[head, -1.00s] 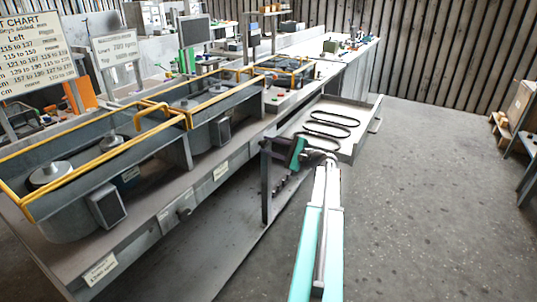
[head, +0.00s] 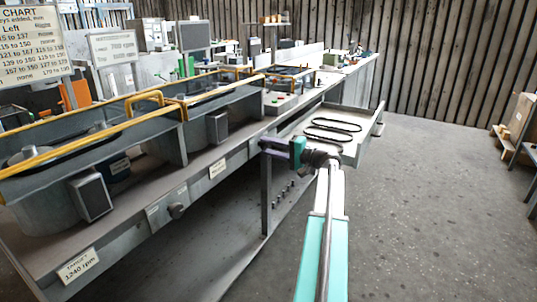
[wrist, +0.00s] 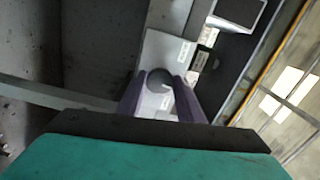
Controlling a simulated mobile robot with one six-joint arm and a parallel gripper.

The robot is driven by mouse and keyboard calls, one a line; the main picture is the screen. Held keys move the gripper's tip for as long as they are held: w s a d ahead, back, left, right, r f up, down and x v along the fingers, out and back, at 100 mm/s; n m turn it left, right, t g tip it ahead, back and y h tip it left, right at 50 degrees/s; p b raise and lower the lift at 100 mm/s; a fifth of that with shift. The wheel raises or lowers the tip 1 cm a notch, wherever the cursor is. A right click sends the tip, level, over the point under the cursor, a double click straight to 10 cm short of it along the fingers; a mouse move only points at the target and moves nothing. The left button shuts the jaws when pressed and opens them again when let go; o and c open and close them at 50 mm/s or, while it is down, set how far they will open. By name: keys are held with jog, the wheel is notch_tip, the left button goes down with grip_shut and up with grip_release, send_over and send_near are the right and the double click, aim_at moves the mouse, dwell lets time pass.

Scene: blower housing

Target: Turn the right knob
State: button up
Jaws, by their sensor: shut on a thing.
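The right knob is the round grey knob (wrist: 159,82) on a pale plate (wrist: 152,48) in the wrist view. My gripper (wrist: 157,88) has its two purple fingers on either side of it, shut on it. In the head view my gripper (head: 268,146) reaches left to the bench's front rail (head: 236,163), and hides the knob there. The knob's pointer or setting cannot be made out. Another knob (head: 177,211) stands further left on the same rail, untouched.
A tray (head: 352,158) with dark belts (head: 330,130) sticks out right of my gripper. A bench leg (head: 266,195) stands below it. Yellow-railed housings (head: 217,127) sit on the bench. A label reading 1240 rpm (head: 78,266) is at the front left.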

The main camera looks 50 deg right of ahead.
jog(key=shift+f+n+b, duration=0.1)
jog(key=shift+n+b, duration=0.25)
jog(key=shift+n, duration=0.25)
jog(key=o, duration=1.1)
jog(key=shift+c, duration=0.2)
jog(key=shift+s, duration=0.2)
jog(key=p+v, duration=0.1)
jog(key=v, duration=1.2)
jog(key=shift+s, duration=0.25)
